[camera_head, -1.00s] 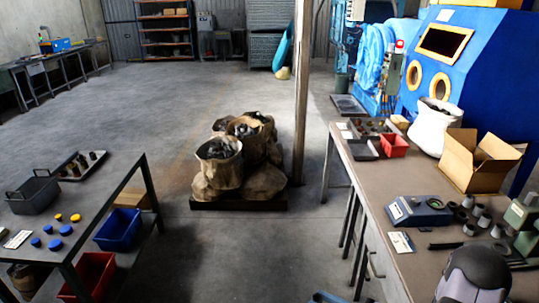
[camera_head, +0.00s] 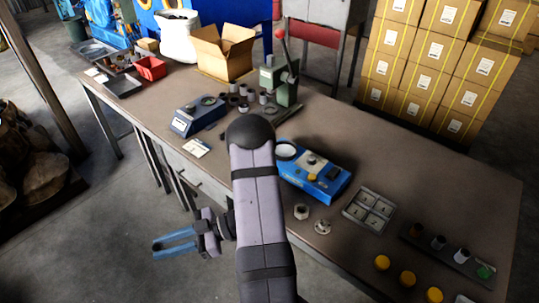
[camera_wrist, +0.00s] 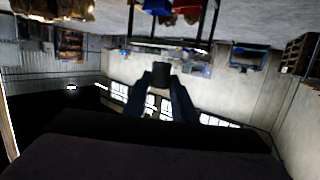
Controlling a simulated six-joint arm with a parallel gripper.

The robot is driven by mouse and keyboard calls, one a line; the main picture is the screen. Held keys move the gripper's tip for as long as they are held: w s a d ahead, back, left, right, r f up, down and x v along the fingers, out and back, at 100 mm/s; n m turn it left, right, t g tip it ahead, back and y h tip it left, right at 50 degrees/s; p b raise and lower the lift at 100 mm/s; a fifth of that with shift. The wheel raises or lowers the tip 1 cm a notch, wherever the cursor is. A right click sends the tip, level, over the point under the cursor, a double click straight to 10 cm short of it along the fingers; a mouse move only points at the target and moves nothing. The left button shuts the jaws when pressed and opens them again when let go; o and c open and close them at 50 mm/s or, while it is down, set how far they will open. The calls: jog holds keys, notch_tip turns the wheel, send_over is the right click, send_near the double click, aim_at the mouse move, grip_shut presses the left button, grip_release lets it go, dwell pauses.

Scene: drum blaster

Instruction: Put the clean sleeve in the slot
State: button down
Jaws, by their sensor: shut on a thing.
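My gripper (camera_head: 172,244), with blue fingers, hangs over the floor beyond the bench's left front edge. In the wrist view my gripper (camera_wrist: 162,92) is shut on a dark, short cylinder (camera_wrist: 161,75), seemingly a sleeve; I cannot tell whether it is clean. The head view does not show it clearly. A dark rack (camera_head: 448,258) at the bench's right end holds a row of small cylinders, dark, pale and green-topped. A grey tray (camera_head: 368,210) with labelled square compartments lies left of it. I cannot tell which place is the slot.
A blue device (camera_head: 316,176) with a magnifier stands beside my arm. Behind are a green press (camera_head: 280,82), a blue-grey gauge (camera_head: 198,116), grey cylinders (camera_head: 243,92) and an open carton (camera_head: 224,50). Yellow caps (camera_head: 407,278) lie at the front right. The bench's far right is bare.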

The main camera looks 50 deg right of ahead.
jog(key=w+d+r+m+t+h+b, duration=0.3)
jog(key=w+d+b, duration=0.1)
jog(key=w+d, duration=0.3)
jog(key=w+d+r+m+t+h+b, duration=0.2)
jog(key=w+d+r+m+h+b, duration=0.1)
jog(key=w+d, duration=0.45)
jog(key=w+d+r+m+t+h+b, duration=0.1)
jog(key=d+r+m+h, duration=0.4)
jog(key=d, duration=0.3)
jog(key=w+d+r+m+h+b, duration=0.1)
jog(key=w+d+r+m+h, duration=0.15)
jog(key=d+r+h, duration=0.5)
jog(key=s+d+m+g+h, duration=0.3)
jog(key=s+d+m, duration=0.1)
jog(key=d, duration=0.4)
jog(key=s+d+m+g+h, duration=0.2)
jog(key=s+d+m+h, duration=0.2)
jog(key=d, duration=0.3)
jog(key=s+d+f+m+g+h, duration=0.3)
jog(key=s+d+f+m+g, duration=0.2)
jog(key=s, duration=0.5)
notch_tip(320, 180, down, 3)
jog(key=shift+d+f+g, duration=0.15)
jog(key=shift+g, duration=0.85)
